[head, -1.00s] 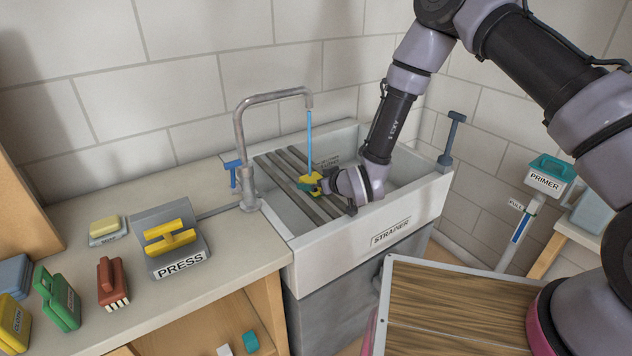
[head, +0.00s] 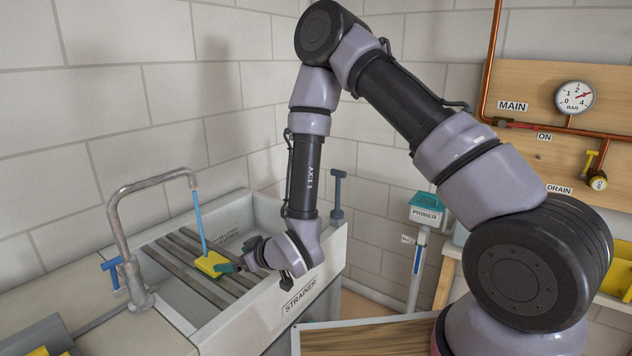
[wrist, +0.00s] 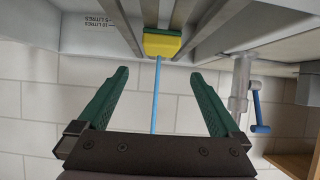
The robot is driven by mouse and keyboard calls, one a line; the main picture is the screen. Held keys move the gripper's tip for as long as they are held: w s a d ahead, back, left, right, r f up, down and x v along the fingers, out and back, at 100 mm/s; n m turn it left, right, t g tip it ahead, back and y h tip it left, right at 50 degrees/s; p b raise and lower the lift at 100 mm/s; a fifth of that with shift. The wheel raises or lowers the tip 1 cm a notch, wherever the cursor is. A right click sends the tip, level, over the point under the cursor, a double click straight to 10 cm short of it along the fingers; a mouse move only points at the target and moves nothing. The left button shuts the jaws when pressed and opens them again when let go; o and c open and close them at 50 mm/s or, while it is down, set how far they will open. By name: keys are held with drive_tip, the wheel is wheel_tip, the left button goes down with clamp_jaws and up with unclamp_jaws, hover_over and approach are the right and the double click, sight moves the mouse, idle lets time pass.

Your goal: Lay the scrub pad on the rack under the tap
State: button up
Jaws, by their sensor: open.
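The scrub pad (head: 211,264), yellow with a green layer, lies on the slatted rack (head: 180,262) in the sink. It also shows in the wrist view (wrist: 162,45), resting on the slats. The tap (head: 132,250) arches over the sink, and a thin blue stream (head: 199,222) runs from its spout down to the pad. My gripper (head: 232,267) is just right of the pad in the head view. In the wrist view its green fingers (wrist: 160,74) are spread wide and empty, with the pad beyond the fingertips, apart from them.
The sink (head: 300,287) has a front wall marked STRAINER and a blue-grey handled tool (head: 337,195) at its far corner. The blue tap handle (head: 112,268) stands left of the sink. A primer container (head: 425,212), a wooden-topped surface (head: 370,338) and a pipe board (head: 540,150) are to the right.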

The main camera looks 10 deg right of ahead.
drive_tip(key=w+d+r+m+h, duration=0.2)
drive_tip(key=w+d+r+m, duration=0.1)
drive_tip(key=w+d+r, duration=0.6)
drive_tip(key=d+r+m+h, duration=0.3)
drive_tip(key=d+r+m, duration=0.1)
drive_tip(key=d+r, duration=0.95)
drive_tip(key=s+d+r+m+h, duration=0.25)
drive_tip(key=s+d+r, duration=0.35)
drive_tip(key=d+r, duration=0.3)
drive_tip(key=s+d+r+m, duration=0.2)
drive_tip(key=s+d+r, duration=0.1)
drive_tip(key=s, duration=0.4)
drive_tip(key=s+d+r+m, duration=0.2)
drive_tip(key=s+d+r, duration=0.1)
drive_tip(key=s, duration=0.4)
drive_tip(key=shift+s+d+r+m+g, duration=0.2)
drive_tip(key=shift+s+r+m+g, duration=0.15)
drive_tip(key=shift+s+g, duration=0.05)
